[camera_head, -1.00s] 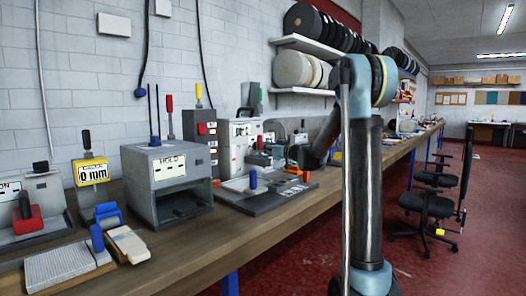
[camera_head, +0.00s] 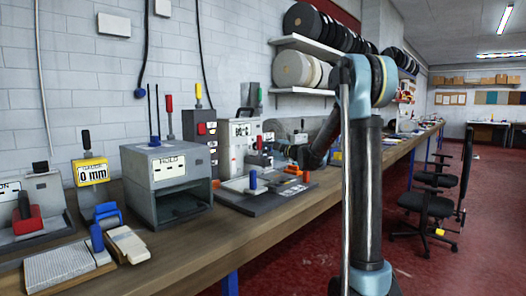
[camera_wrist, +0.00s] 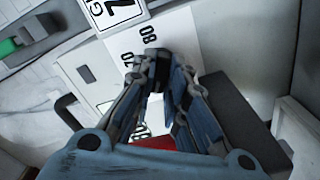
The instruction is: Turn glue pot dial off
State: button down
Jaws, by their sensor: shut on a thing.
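The glue pot (camera_head: 243,131) is a white-faced unit against the wall on the bench, beyond the grey box marked HOLD. In the wrist view its white scale plate (camera_wrist: 180,38) shows "80" and part of another number beside my fingertips. A label above it reads "7", partly cut off. My gripper (camera_wrist: 155,62) is shut at the scale plate, its fingertips together on the small dial, which the fingers hide. Where the dial points cannot be seen. In the head view my gripper (camera_head: 277,150) is small and partly hidden among the equipment.
The grey HOLD box (camera_head: 168,185) stands left of the glue pot. A dark plate with a blue knob (camera_head: 253,180) lies in front of the pot, with orange parts (camera_head: 296,171) to its right. Spools (camera_head: 298,70) sit on shelves above.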

jog(key=n, duration=0.4)
jog(key=shift+n, duration=0.4)
dwell(0.4)
jog(key=c, duration=1.6)
grip_release()
jog(key=shift+f, duration=0.1)
jog(key=v, duration=1.2)
